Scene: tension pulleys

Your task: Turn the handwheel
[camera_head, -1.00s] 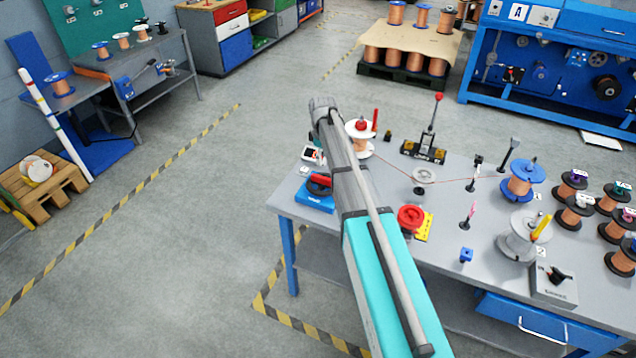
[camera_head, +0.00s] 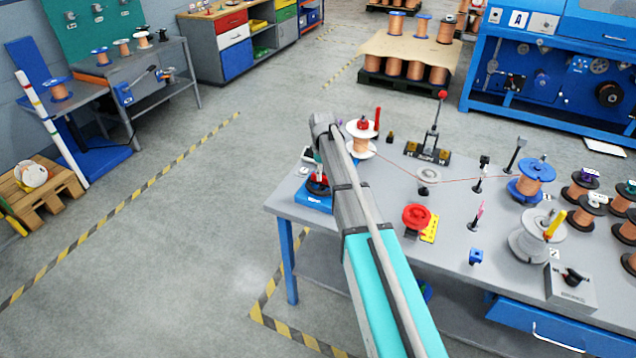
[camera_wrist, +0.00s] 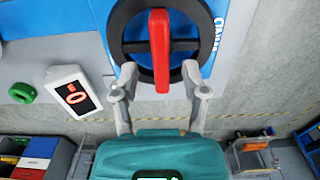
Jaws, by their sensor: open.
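The handwheel (camera_wrist: 133,45) is a black spoked wheel with a red bar (camera_wrist: 160,50) across it, on a blue base. My gripper (camera_wrist: 160,76) is open at the wheel's near rim. One finger stands on each side of the red bar's lower end, with a visible gap on both sides. I cannot tell whether the fingertips touch the rim. In the head view the blue base (camera_head: 314,206) sits at the table's left corner. My arm hides most of the wheel and my gripper there.
The floor left of the table is clear.

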